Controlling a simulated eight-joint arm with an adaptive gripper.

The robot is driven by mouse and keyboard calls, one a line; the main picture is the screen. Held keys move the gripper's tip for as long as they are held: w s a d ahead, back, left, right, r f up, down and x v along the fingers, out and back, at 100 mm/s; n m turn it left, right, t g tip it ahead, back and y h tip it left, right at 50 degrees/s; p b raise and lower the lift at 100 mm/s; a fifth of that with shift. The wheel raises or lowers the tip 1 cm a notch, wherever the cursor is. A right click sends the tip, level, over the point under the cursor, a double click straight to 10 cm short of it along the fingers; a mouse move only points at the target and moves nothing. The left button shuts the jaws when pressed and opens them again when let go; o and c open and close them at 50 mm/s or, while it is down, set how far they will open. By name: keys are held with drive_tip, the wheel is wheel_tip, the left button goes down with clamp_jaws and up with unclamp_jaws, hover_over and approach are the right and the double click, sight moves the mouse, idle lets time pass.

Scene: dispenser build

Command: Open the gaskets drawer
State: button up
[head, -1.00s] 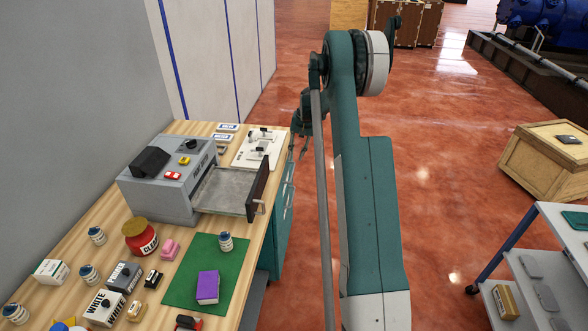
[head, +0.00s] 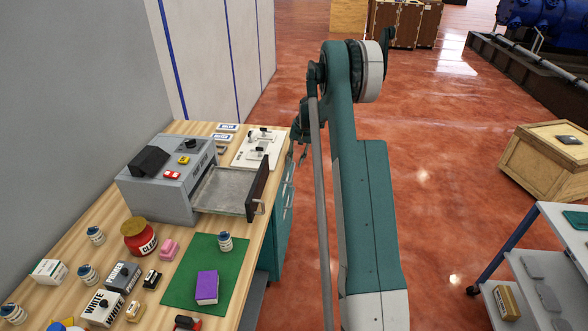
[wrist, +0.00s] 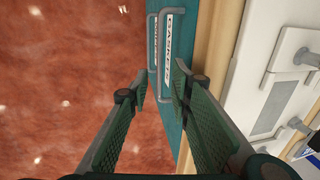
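The gaskets drawer (wrist: 190,25) is a teal front with a grey bar handle (wrist: 166,95) and a white label reading GASKETS (wrist: 167,48). In the wrist view my gripper (wrist: 160,88) is open, its two green fingers apart, with the lower end of the gaskets handle showing between and beyond the fingertips. I cannot tell whether either finger touches it. In the head view my gripper (head: 302,155) hangs beside the teal drawer cabinet (head: 283,215) under the bench, near its far end. The gaskets drawer looks shut.
A second handle with a label (wrist: 153,45) lies just left of the gaskets handle. The wooden bench top (head: 225,300) overhangs nearby, carrying a grey machine (head: 165,190) with its tray sticking out.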

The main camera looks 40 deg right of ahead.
sight(293, 170)
drive_tip(key=shift+w+a+f+b, duration=0.15)
drive_tip(key=shift+f+b, duration=0.05)
drive_tip(key=shift+f, duration=0.85)
drive_tip(key=shift+w+a+f+b, duration=0.15)
drive_tip(key=shift+f+b, duration=0.05)
drive_tip(key=shift+f, duration=0.8)
clamp_jaws()
